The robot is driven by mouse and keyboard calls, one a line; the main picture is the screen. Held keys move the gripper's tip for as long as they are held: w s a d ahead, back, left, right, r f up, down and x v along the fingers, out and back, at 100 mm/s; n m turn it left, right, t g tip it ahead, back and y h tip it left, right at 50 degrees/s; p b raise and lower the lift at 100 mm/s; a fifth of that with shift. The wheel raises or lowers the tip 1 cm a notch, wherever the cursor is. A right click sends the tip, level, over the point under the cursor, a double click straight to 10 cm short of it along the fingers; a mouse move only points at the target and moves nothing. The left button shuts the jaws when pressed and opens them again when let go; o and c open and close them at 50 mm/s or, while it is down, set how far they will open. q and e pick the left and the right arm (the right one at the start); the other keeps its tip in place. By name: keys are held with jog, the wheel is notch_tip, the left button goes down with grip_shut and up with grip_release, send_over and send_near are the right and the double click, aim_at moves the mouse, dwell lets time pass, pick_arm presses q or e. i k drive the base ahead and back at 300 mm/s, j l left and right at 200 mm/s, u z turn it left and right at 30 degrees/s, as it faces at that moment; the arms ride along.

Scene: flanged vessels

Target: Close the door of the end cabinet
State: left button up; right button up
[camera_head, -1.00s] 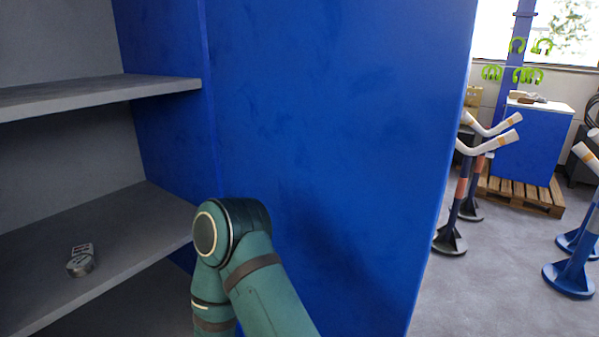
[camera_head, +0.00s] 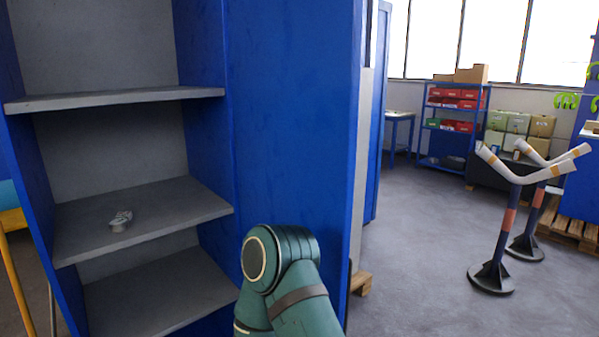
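The end cabinet (camera_head: 107,101) stands at the left, a tall blue cabinet with a grey interior and its front uncovered. Its door appears to be the blue panel (camera_head: 290,110) that stands open along the right side of the opening. A green arm link of mine rises from the bottom in front of the lower part of this panel. Whether it touches the panel cannot be told. Neither of my grippers shows; both are outside the view.
A small pale object (camera_head: 120,221) lies on the middle shelf (camera_head: 160,205). At the right, stands with white V-shaped tops (camera_head: 510,180) are on the grey floor (camera_head: 420,260). A blue rack (camera_head: 450,125) with boxes is farther back. Floor between is clear.

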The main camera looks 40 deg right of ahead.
aim_at(296, 65)
jog(key=k+l+z, duration=0.1)
jog(key=l, duration=0.2)
jog(key=k+l+z, duration=0.1)
jog(key=l, duration=0.25)
jog(key=k+l, duration=0.1)
jog(key=l, duration=0.55)
jog(key=k+l, duration=0.15)
jog(key=l, duration=0.15)
jog(key=u, duration=0.05)
